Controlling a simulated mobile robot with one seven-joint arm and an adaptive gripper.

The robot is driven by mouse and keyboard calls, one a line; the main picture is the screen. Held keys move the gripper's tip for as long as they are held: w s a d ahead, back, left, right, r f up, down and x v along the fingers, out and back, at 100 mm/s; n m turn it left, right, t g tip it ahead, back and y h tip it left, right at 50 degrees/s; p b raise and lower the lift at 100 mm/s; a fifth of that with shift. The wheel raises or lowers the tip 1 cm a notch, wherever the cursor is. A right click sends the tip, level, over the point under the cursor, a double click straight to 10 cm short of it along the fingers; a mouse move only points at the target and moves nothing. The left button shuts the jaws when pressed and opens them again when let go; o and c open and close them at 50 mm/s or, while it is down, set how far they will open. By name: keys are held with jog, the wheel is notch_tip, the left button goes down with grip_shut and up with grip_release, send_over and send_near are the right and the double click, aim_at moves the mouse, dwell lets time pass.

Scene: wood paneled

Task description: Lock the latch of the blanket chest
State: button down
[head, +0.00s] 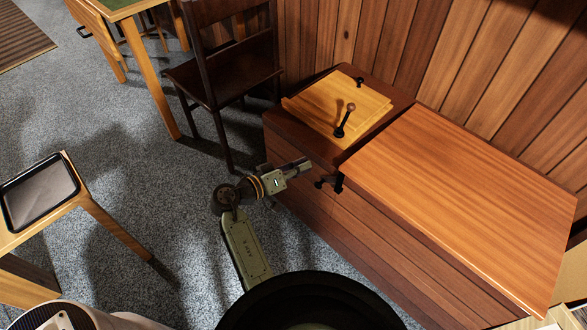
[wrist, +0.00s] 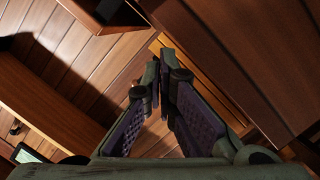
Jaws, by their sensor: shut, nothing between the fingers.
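The blanket chest (head: 460,200), with a flat reddish-brown lid, stands against the paneled wall at the right in the head view. The lid looks down. A small dark fitting (head: 338,183), which looks like the latch, sits at the lid's front left corner. Its exact position cannot be told. My gripper (head: 302,164) is close to the left of this fitting, in front of the wood; contact cannot be told. In the wrist view my gripper (wrist: 165,68) has its purple-padded fingers closed together with nothing between them. The latch cannot be made out there.
A dark cabinet top (head: 390,84) adjoins the chest, bearing a light wooden board (head: 325,108) with a dark knobbed lever (head: 345,119). A dark chair (head: 230,65) stands behind my arm. A table with a black tray (head: 40,190) is at left. Carpet between is clear.

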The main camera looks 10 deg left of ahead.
aim_at(336, 171)
jog(key=w+d+f, duration=0.1)
jog(key=w+d+p, duration=0.1)
jog(key=d, duration=0.1)
jog(key=d+f, duration=0.1)
jog(key=d, duration=0.1)
jog(key=shift+w+d+f+p, duration=0.2)
jog(key=shift+w+f+p, duration=0.1)
jog(key=shift+w+f, duration=0.1)
jog(key=shift+s+d+f, duration=0.3)
jog(key=shift+d+f, duration=0.1)
jog(key=shift+f, duration=0.15)
jog(key=shift+s+d+f+b, duration=0.15)
jog(key=shift+f+b, duration=0.15)
jog(key=shift+b, duration=0.25)
jog(key=shift+s+d+f+m+y+b, duration=0.15)
jog(key=shift+s+d+m+y+b, duration=0.2)
jog(key=shift+m+b, duration=0.65)
jog(key=shift+d+b, duration=0.2)
jog(key=shift+b, duration=0.15)
jog(key=shift+r, duration=0.35)
